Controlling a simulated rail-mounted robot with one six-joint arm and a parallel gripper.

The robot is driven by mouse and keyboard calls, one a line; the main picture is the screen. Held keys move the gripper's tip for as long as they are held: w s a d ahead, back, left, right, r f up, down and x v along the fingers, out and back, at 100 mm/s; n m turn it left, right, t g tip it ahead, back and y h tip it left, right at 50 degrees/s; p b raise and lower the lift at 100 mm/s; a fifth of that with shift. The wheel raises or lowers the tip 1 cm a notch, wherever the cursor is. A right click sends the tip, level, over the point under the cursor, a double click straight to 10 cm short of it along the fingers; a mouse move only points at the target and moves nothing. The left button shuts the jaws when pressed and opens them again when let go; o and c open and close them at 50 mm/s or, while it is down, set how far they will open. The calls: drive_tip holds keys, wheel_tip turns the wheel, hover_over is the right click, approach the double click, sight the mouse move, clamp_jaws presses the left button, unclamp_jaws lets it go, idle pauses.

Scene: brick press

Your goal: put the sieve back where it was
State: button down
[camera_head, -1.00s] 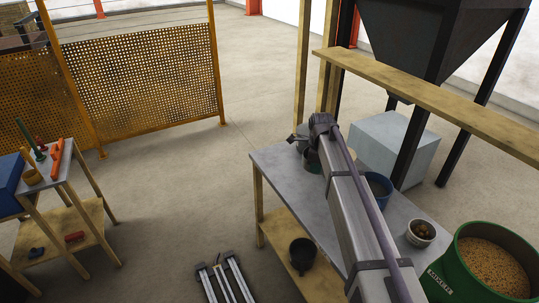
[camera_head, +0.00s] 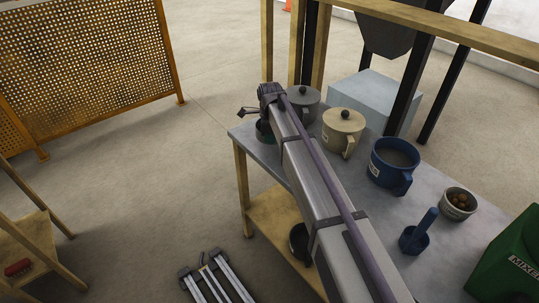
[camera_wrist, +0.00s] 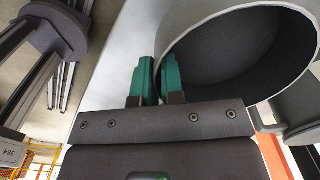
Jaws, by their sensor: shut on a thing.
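My gripper (camera_wrist: 156,85) shows in the wrist view with its two green fingers close together.
A grey lidded pot (camera_head: 306,103), a cream lidded pot (camera_head: 342,132), a blue pot (camera_head: 393,162), a blue scoop (camera_head: 416,238) and a small bowl (camera_head: 458,203) stand on the table. A black pot (camera_head: 298,243) is on the lower shelf. Wooden posts stand behind.

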sight(270, 153)
drive_tip(key=shift+f, duration=0.45)
wheel_tip(270, 153, down, 4)
drive_tip(key=b, duration=0.3)
drive_tip(key=shift+r, duration=0.35)
drive_tip(key=shift+f, duration=0.2)
drive_tip(key=c, duration=1.2)
unclamp_jaws()
drive_tip(key=shift+c, duration=0.2)
drive_tip(key=shift+r, duration=0.15)
wheel_tip(270, 153, up, 12)
drive_tip(key=p, duration=1.2)
drive_tip(key=shift+r, duration=0.2)
drive_tip(key=shift+f, duration=0.15)
